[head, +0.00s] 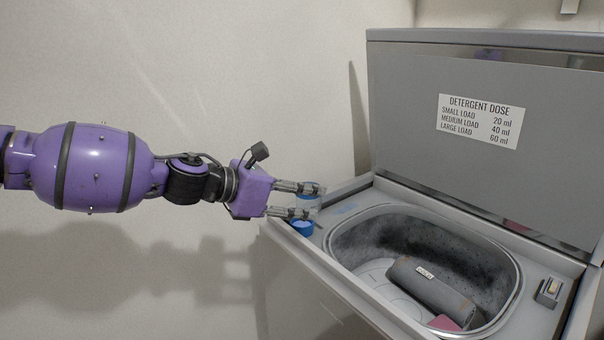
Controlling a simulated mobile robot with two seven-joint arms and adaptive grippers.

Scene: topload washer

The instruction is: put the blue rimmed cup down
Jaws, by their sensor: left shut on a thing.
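The blue rimmed cup (308,200) is small and looks clear or pale, with a blue rim. It is at the left back part of the washer's top, between the fingertips of my left gripper (312,201). The gripper is shut on it, and the fingers partly hide it. The cup appears roughly upright, just above a round blue spot (301,228) on the washer's top. I cannot tell whether its base touches anything. My right gripper is not in view.
The grey topload washer (345,275) has its lid (410,105) raised, with a detergent dose label (478,122). In the open tub lie a dark grey roll-like object (432,285) and a pink item (444,323). A switch (549,290) is at the right.

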